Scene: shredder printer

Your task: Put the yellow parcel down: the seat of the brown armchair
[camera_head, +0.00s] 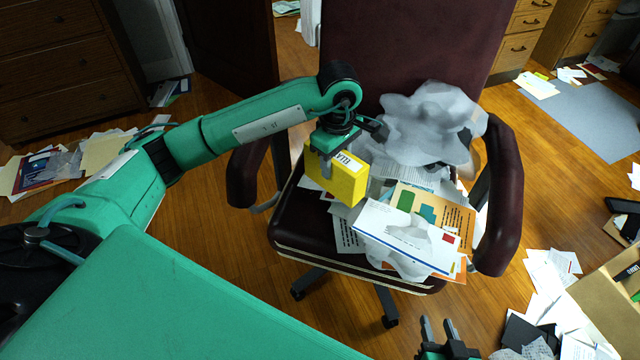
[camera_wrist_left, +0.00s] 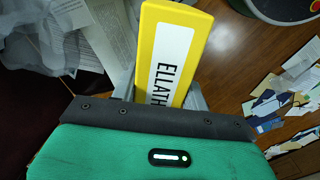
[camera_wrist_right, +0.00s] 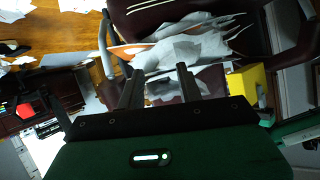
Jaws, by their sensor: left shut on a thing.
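The yellow parcel (camera_head: 335,178) has a white label with dark letters. My left gripper (camera_head: 342,148) is shut on it, over the left part of the armchair seat (camera_head: 300,225). The parcel also shows between the fingers in the left wrist view (camera_wrist_left: 172,50) and at the right in the right wrist view (camera_wrist_right: 246,84). I cannot tell whether its lower edge touches the seat or the papers. The brown armchair (camera_head: 400,45) has a dark maroon back and arms. My right gripper (camera_head: 437,328) is open and empty in front of the chair.
Crumpled grey-white paper (camera_head: 430,125), a white envelope (camera_head: 405,235) and an orange printed sheet (camera_head: 440,212) cover the seat's middle and right. The left armrest (camera_head: 245,175) stands close to the parcel. The seat's front left is bare. Papers litter the floor.

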